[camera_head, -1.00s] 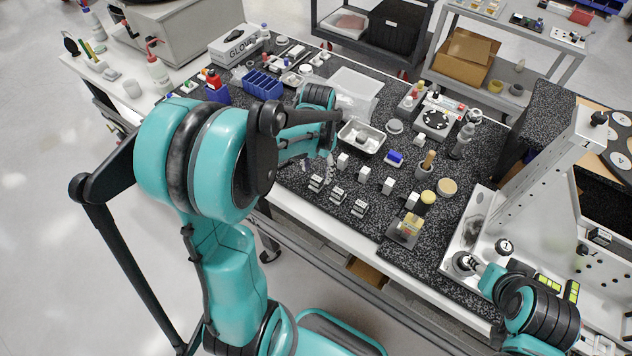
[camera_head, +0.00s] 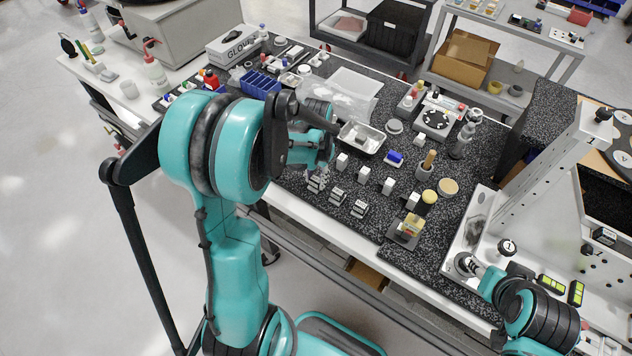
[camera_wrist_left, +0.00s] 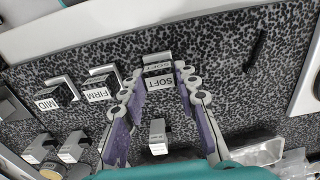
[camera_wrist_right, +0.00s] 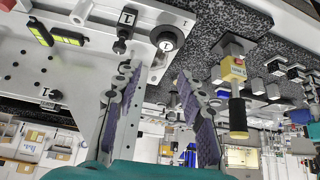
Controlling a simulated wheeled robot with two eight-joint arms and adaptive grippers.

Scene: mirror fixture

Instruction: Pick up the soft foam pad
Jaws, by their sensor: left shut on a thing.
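The soft foam pad (camera_wrist_left: 158,78) is a small dark block with a white SOFT label in the left wrist view. My left gripper (camera_wrist_left: 159,73) has a fingertip on each side of it and is shut on it. The pad is at the near row of labelled blocks, and I cannot tell whether it is clear of the table. In the head view my left gripper (camera_head: 318,172) is at the left end of that row, partly hiding the pad. My right gripper (camera_wrist_right: 155,75) is open, with nothing between its fingers.
Labelled FIRM (camera_wrist_left: 98,88) and MID (camera_wrist_left: 50,98) blocks stand beside the pad. A grey-white block (camera_wrist_left: 157,136) and others form a second row. A metal tray (camera_head: 373,145) lies behind. A white fixture (camera_head: 545,190) stands at right, near my right arm.

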